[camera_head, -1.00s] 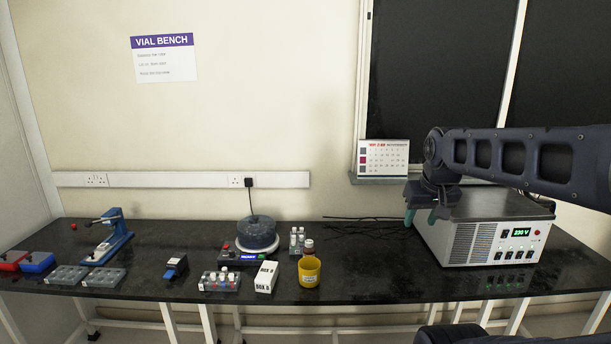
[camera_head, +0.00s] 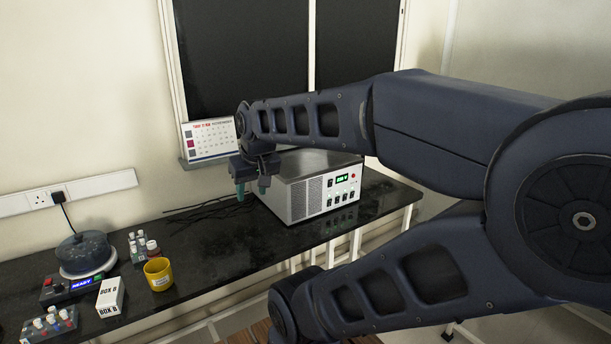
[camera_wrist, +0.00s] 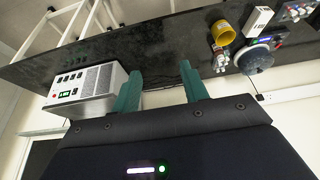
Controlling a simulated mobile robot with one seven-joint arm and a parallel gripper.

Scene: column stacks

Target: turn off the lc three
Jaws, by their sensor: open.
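The grey power unit (camera_head: 302,200) stands on the right part of the black bench. Its front panel has a green display (camera_head: 342,178), a red button (camera_head: 353,176) and a row of several black switches (camera_head: 341,199); their labels are too small to read, so I cannot tell which is LC three. My gripper (camera_head: 252,188) hangs by the unit's left side, apart from the front panel, its teal fingers spread and empty. In the wrist view, the unit (camera_wrist: 90,92) shows upside down left of my gripper (camera_wrist: 160,80), with its panel visible.
A yellow cup (camera_head: 158,275), a white box (camera_head: 110,297), a vial rack (camera_head: 50,325) and a round dark device (camera_head: 85,252) are on the left of the bench. Black cables (camera_head: 205,210) lie behind. The bench's middle front is clear. A calendar (camera_head: 208,138) stands on the sill.

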